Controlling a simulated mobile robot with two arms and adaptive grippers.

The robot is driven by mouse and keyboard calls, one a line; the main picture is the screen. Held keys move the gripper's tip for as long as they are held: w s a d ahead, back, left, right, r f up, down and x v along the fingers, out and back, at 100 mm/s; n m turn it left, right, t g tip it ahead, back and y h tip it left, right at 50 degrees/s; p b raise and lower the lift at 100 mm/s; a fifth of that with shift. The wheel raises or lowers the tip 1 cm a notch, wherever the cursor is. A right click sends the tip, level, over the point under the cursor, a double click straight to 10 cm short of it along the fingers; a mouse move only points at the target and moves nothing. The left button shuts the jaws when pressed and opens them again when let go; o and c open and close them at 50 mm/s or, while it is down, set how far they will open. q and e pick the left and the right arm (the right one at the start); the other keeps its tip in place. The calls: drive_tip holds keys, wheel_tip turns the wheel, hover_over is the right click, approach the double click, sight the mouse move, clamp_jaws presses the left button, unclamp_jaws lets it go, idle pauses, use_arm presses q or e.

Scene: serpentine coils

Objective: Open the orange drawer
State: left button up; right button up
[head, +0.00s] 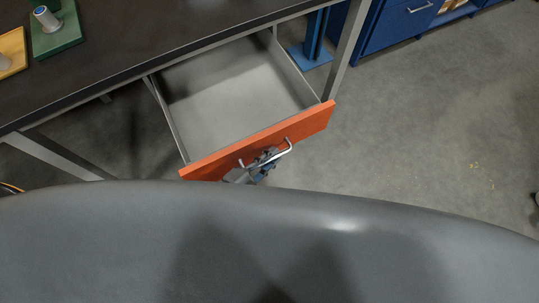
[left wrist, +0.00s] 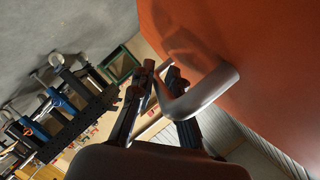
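The orange drawer (head: 262,143) is pulled well out from under the dark table, and its grey inside (head: 235,100) shows empty. Its silver handle (head: 287,148) is on the orange front and also shows large in the left wrist view (left wrist: 208,92). My left gripper (head: 266,158) is at the handle, in front of the drawer. In the left wrist view the two dark fingers (left wrist: 160,82) lie on either side of the handle bar, shut on it. My grey body hides the lower part of the head view. My right gripper is not in view.
The dark tabletop (head: 110,50) is above the drawer, with a green tray (head: 58,40) holding a spool (head: 46,18) and a yellow tray (head: 12,45). A blue cabinet (head: 395,25) stands at the back right.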

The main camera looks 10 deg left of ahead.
use_arm(q)
drive_tip(key=v, duration=1.2)
drive_tip(key=shift+f, duration=0.2)
idle(0.4)
drive_tip(key=s+a+f+n+g+y, duration=0.25)
drive_tip(key=a+f+n, duration=0.25)
drive_tip(key=f, duration=0.8)
drive_tip(key=s+a+f+n+g+y, duration=0.15)
drive_tip(key=a+f+n+y, duration=0.3)
drive_tip(key=f, duration=0.75)
drive_tip(key=s+a+f+n+g+y, duration=0.1)
drive_tip(key=s+f+n+g, duration=0.2)
drive_tip(key=s+f, duration=0.3)
drive_tip(key=s+a+f+n+g+y, duration=0.1)
drive_tip(key=s+a+f+n+g, duration=0.1)
drive_tip(key=s+f+n+g, duration=0.2)
drive_tip(key=s+f, duration=0.3)
drive_tip(key=shift+s+a+f, duration=0.25)
drive_tip(key=shift+s+a, duration=0.05)
